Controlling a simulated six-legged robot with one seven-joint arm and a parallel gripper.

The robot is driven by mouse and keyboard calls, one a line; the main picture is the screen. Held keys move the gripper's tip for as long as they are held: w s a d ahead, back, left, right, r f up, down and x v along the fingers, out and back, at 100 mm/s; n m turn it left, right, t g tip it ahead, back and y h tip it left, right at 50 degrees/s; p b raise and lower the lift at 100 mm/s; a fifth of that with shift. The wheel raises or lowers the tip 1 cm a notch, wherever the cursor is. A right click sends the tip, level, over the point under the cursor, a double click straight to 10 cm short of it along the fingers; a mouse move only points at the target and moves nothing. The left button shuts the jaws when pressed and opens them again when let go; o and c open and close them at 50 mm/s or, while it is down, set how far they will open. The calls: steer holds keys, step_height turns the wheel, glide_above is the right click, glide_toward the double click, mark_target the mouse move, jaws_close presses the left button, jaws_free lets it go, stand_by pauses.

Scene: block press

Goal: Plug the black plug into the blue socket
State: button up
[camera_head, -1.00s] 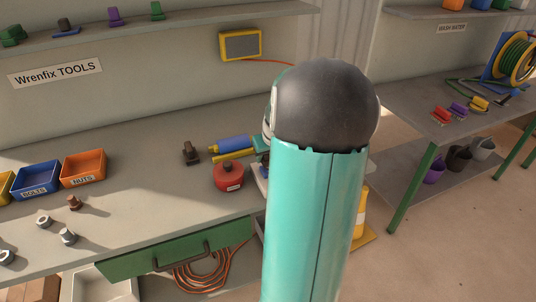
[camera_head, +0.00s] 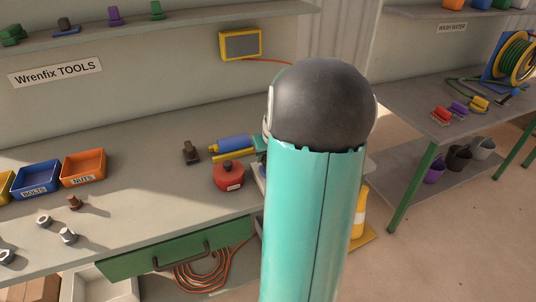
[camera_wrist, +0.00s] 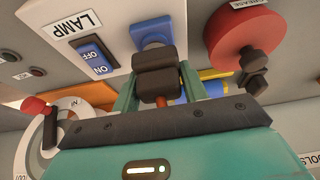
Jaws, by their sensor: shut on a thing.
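In the wrist view my gripper (camera_wrist: 160,90) is shut on the black plug (camera_wrist: 157,66), with an orange-brown cable end below it. The blue socket (camera_wrist: 150,26) is on the white panel (camera_wrist: 115,20), directly beyond the plug. The plug hides the socket's near part, and I cannot tell whether they touch or how far the plug is in. In the head view my arm hides the gripper, plug and socket.
Beside the socket are the LAMP label (camera_wrist: 75,23) and a blue ON/OFF switch (camera_wrist: 95,55). A red lever (camera_wrist: 38,106) is at left. The red grease can (camera_wrist: 240,35) is close at right; it also shows in the head view (camera_head: 229,176). Bins (camera_head: 83,167) stand left.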

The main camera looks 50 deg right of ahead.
steer(key=shift+f, duration=0.6)
stand_by(0.7)
steer(key=o, duration=1)
steer(key=shift+r, duration=0.1)
steer(key=v, duration=1.3)
steer(key=shift+s+a+r, duration=0.15)
steer(key=shift+s+r, duration=0.05)
steer(key=shift+r, duration=0.05)
steer(key=w+a+r+n, duration=0.2)
steer(key=w+a, duration=0.2)
steer(key=a, duration=0.7)
steer(key=s+a+n, duration=0.1)
steer(key=s+a, duration=0.1)
steer(key=a, duration=0.7)
steer(key=s+a+n+t+y, duration=0.1)
steer(key=s+a, duration=0.2)
steer(key=a, duration=0.6)
steer(key=s+a+n+y, duration=0.1)
steer(key=s+a+n, duration=0.1)
steer(key=a, duration=0.8)
steer(key=shift+s+r+t, duration=0.3)
steer(key=shift+s+t, duration=0.05)
steer(key=shift+t, duration=0.05)
